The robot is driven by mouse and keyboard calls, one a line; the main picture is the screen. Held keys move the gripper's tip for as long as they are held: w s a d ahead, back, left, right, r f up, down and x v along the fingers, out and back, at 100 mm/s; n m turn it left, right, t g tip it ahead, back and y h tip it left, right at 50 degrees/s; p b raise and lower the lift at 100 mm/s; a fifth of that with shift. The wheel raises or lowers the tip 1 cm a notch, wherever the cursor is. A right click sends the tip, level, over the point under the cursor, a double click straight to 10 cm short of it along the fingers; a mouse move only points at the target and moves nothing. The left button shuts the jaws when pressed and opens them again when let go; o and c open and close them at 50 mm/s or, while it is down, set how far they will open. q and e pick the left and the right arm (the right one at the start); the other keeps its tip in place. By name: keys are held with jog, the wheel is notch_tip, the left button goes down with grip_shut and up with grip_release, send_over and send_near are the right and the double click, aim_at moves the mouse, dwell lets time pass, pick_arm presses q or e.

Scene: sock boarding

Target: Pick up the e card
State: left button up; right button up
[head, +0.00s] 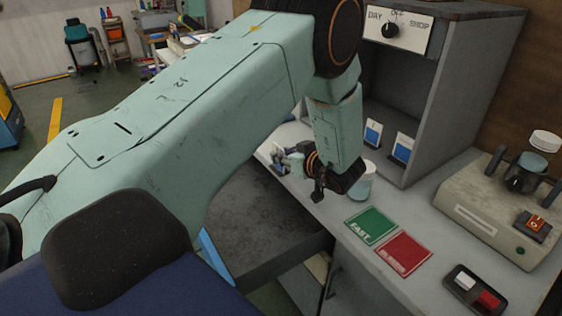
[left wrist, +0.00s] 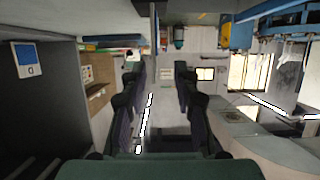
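Two upright blue-and-white cards stand in the open grey cubby, a left card (head: 373,133) and a right card (head: 402,148). Their lettering is too small to read, so I cannot tell which is the e card. In the left wrist view one blue-and-white card (left wrist: 26,60) shows at the far left, with a small unclear mark. My left gripper (head: 287,162) is over the counter, left of the cards and apart from them. In the left wrist view its dark fingers (left wrist: 157,95) are spread with nothing between them. My right gripper is not in view.
A green mat (head: 372,225) and a red mat (head: 404,254) lie on the counter. A white-lidded jar (head: 362,186) stands close beside my left wrist. A beige machine (head: 495,210) and a dark switch tray (head: 474,291) are at the right. The cubby walls bound the cards.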

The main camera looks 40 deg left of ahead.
aim_at(278, 169)
pick_arm(q)
jog(key=x, duration=0.4)
jog(key=shift+w+f, duration=0.35)
jog(key=shift+s+r, duration=0.1)
jog(key=shift+r, duration=0.25)
jog(key=shift+a+f, duration=0.15)
jog(key=shift+f, duration=0.1)
jog(key=c, duration=0.4)
jog(key=shift+r, duration=0.15)
grip_shut()
